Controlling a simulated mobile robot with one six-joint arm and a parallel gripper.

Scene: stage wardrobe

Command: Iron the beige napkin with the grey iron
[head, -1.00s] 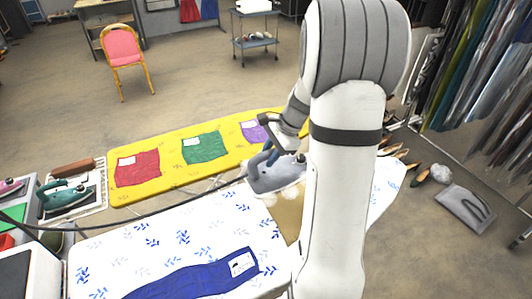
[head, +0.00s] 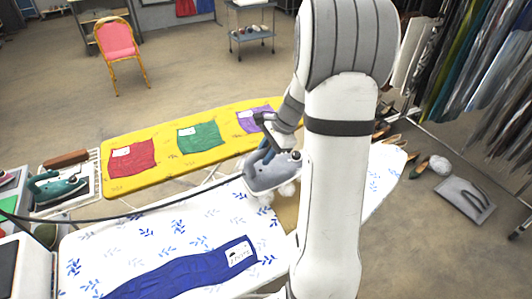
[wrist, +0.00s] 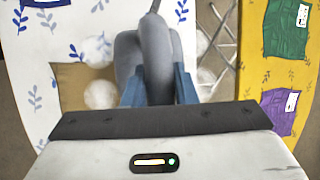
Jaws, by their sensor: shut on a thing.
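The grey iron (head: 268,176) is held by my gripper (head: 266,150), which is shut on its handle. White puffs like steam show around the iron's lower edge. The beige napkin (head: 288,213) lies on the white ironing board (head: 150,235) with blue leaf sprigs, partly hidden by the iron and my arm. In the wrist view, the iron (wrist: 150,55) sits at the right side of the napkin (wrist: 75,95), near the board's edge. I cannot tell whether its soleplate touches the cloth.
A blue cloth (head: 185,272) lies nearer on the same board. A yellow board (head: 160,175) behind carries red, green and purple cloths. A dark cord (head: 130,217) crosses the white board. A teal iron (head: 55,187) stands at left. Clothes racks and shoes are at right.

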